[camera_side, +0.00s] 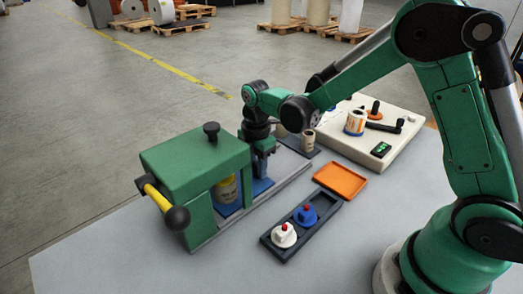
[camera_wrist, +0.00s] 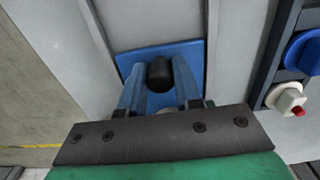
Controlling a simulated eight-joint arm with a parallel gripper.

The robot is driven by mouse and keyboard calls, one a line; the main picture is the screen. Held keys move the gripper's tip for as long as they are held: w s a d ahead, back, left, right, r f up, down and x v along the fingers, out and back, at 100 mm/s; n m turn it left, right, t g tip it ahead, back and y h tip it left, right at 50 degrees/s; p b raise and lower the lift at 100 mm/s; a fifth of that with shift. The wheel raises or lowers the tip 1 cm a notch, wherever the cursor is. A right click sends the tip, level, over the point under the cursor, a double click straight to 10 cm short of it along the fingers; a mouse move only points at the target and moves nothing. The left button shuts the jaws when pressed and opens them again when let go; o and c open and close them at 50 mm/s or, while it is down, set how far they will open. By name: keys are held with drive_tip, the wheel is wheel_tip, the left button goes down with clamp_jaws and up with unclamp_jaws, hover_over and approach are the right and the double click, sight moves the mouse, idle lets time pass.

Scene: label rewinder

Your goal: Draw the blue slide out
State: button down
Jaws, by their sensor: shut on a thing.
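The blue slide (camera_side: 262,187) is a flat blue plate running out of the green housing (camera_side: 195,160) along a grey track. Its outer end is outside the housing; its inner part shows through the housing's opening, under a yellow roll (camera_side: 226,190). In the wrist view the blue slide (camera_wrist: 196,52) carries an upright black knob (camera_wrist: 159,72). My gripper (camera_side: 262,166) points down over the slide's outer end. In the wrist view my gripper (camera_wrist: 159,82) is shut on the knob, with one blue finger on each side.
A yellow lever (camera_side: 158,197) with a black ball sticks out of the housing's front. A dark tray (camera_side: 272,242) holds a white and a blue piece. An orange tray (camera_side: 340,180) and a white machine (camera_side: 380,145) stand to the right. Pale cores (camera_side: 307,140) stand behind my gripper.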

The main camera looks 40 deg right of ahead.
drive_tip(key=shift+d, duration=4.85)
drive_tip(key=c, duration=0.6)
unclamp_jaws()
drive_tip(key=shift+r, duration=0.1)
wheel_tip(320, 180, up, 7)
drive_tip(key=s+a+r+m+t, duration=0.4)
drive_tip(key=s+a+m+t, duration=0.3)
drive_tip(key=m, duration=1.1)
drive_tip(key=s+a, duration=0.2)
drive_tip(key=s, duration=0.1)
drive_tip(key=shift+s, duration=0.15)
